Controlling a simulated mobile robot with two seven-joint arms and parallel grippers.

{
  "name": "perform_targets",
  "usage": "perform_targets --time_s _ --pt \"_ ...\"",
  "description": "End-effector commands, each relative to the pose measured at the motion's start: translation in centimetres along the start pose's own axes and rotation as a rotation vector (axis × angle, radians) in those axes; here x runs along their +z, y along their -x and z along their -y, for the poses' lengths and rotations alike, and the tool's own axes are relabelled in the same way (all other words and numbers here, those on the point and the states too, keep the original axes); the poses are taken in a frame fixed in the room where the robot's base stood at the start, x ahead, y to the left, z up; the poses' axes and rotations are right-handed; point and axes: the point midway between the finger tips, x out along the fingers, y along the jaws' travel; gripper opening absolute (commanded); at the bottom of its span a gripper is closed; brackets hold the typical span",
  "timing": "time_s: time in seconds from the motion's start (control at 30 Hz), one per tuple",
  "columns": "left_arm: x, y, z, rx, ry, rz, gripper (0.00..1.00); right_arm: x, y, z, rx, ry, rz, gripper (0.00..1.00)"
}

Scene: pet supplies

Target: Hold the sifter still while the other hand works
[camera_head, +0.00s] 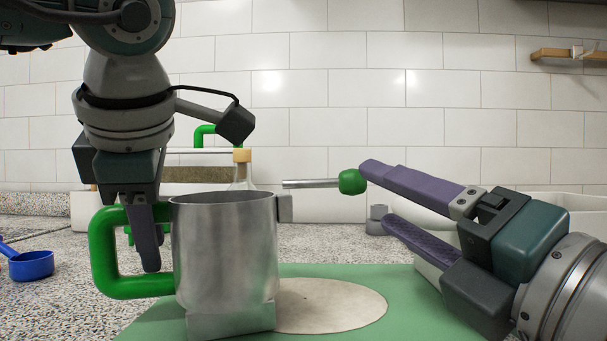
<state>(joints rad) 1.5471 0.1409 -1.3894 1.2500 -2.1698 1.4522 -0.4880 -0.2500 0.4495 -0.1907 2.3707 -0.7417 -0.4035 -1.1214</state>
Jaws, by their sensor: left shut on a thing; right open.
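The sifter (225,245) is a metal cup with a green loop handle (104,255) on its left and a crank rod with a green knob (352,182) on its right. It stands upright over a green mat (420,300). My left gripper (149,255) points down and is shut on the green handle. My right gripper (375,195) comes from the right with its purple fingers apart. Its upper fingertip is beside the green knob and seems close to it; contact cannot be told. The inside of the sifter is mostly hidden.
A pale round disc (335,305) lies on the mat, right of the sifter. A blue scoop (31,265) lies at the far left on the speckled counter. A corked bottle (242,170) stands behind the sifter. A white bin (560,205) is behind my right arm.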

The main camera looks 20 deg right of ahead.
Motion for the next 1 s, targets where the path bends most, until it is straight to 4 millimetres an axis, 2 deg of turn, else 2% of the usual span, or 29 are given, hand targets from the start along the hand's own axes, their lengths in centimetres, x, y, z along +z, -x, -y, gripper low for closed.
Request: perform_targets --time_s 0.3,0.5,0.7,1.0 --pt "0.0 -0.1 0.1 -0.002 0.0 -0.001 0.0 0.1 -5.6 -0.1 0.002 0.003 0.003 0.67" --pt "0.0 -0.1 0.1 -0.002 0.0 -0.001 0.0 0.1 -8.5 0.0 0.0 0.0 0.003 0.67" --pt "0.0 -0.1 0.1 -0.001 0.0 -0.001 0.0 0.0 -9.8 0.0 0.0 0.0 0.0 0.67" --pt "0.0 -0.1 0.1 -0.001 0.001 -0.001 0.0 0.0 -10.0 0.0 -0.001 0.0 0.0 0.67"
